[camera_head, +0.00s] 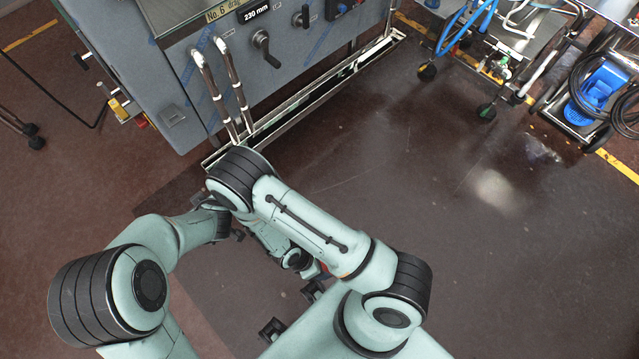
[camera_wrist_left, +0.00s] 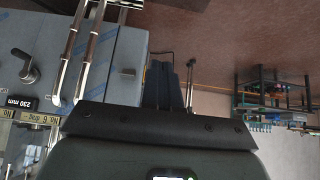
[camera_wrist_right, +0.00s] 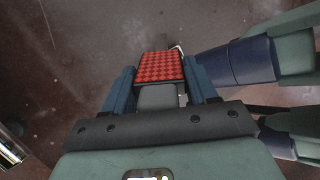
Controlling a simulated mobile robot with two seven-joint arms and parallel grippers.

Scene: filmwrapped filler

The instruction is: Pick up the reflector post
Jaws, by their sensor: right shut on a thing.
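The reflector post shows in the right wrist view as a red checkered block (camera_wrist_right: 160,67) above a grey piece. My right gripper (camera_wrist_right: 160,90) is shut on it, with one dark blue finger on each side. In the head view my right gripper (camera_head: 312,268) is below my folded forearm, with only a small bit of red (camera_head: 323,271) showing; the rest of the post is hidden by my arm. My left gripper (camera_wrist_left: 162,80) has its fingers together with nothing seen between them, near the grey machine's bent pipes. My arms mostly cover it in the head view.
A grey machine (camera_head: 180,80) with bent metal pipes (camera_head: 222,85), black handles and a low metal rail (camera_head: 300,100) stands at the upper left, close to my arms. Carts with hoses and a blue motor (camera_head: 603,88) stand upper right. The dark floor (camera_head: 520,250) on the right is clear.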

